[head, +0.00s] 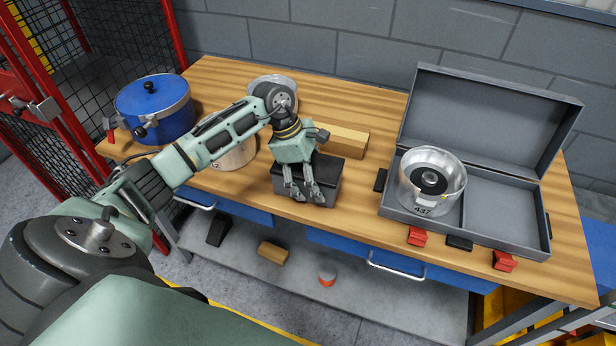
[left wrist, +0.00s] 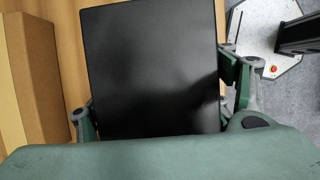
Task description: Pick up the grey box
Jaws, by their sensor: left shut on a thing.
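The dark grey, nearly black box (head: 328,176) sits near the front edge of the wooden workbench. My left gripper (head: 303,194) is over it from above, with its arm coming in from the left. In the left wrist view the box's flat top (left wrist: 152,70) fills the middle, with one finger of my left gripper (left wrist: 162,105) along each side. The gripper is shut on the box. The gripper hides part of the box in the head view. I cannot tell whether the box still touches the bench. My right gripper is not in view.
An open grey case (head: 500,218) holding a metal cylinder marked 437 (head: 432,180) stands on the right. A wooden block (head: 342,139) lies just behind the box. A blue-and-silver pot (head: 155,110) and other metal pots stand left. A lower shelf (head: 340,309) is below.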

